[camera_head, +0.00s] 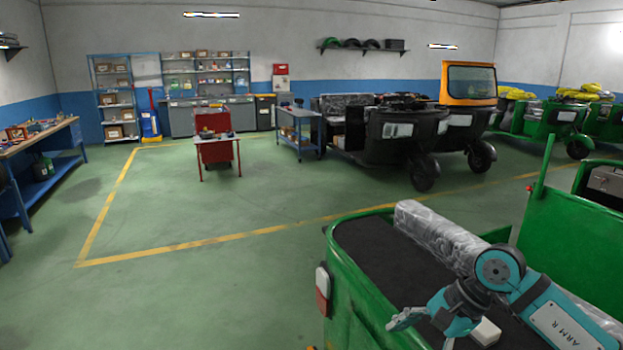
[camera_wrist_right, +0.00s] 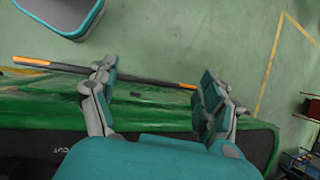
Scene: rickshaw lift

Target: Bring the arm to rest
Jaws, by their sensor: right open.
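My right arm (camera_head: 550,308), teal and marked "ARM R", reaches from the lower right over the dark bed of a green rickshaw (camera_head: 350,290) in the head view. Its gripper (camera_head: 408,316) is over the bed's near part, pointing left. In the right wrist view the gripper (camera_wrist_right: 158,82) is open, with its two fingers wide apart. A dark bar with orange ends (camera_wrist_right: 150,80) shows across the gap, near the rickshaw's green edge (camera_wrist_right: 50,105); I cannot tell how far beyond the fingers it is. My left gripper is not in view.
A plastic-wrapped seat (camera_head: 430,232) lies along the bed beside my arm. A green upright panel (camera_head: 565,230) stands to the right. Green floor (camera_head: 200,290) with yellow lines is clear to the left. A red cart (camera_head: 217,150) and dark vehicle (camera_head: 400,140) stand farther back.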

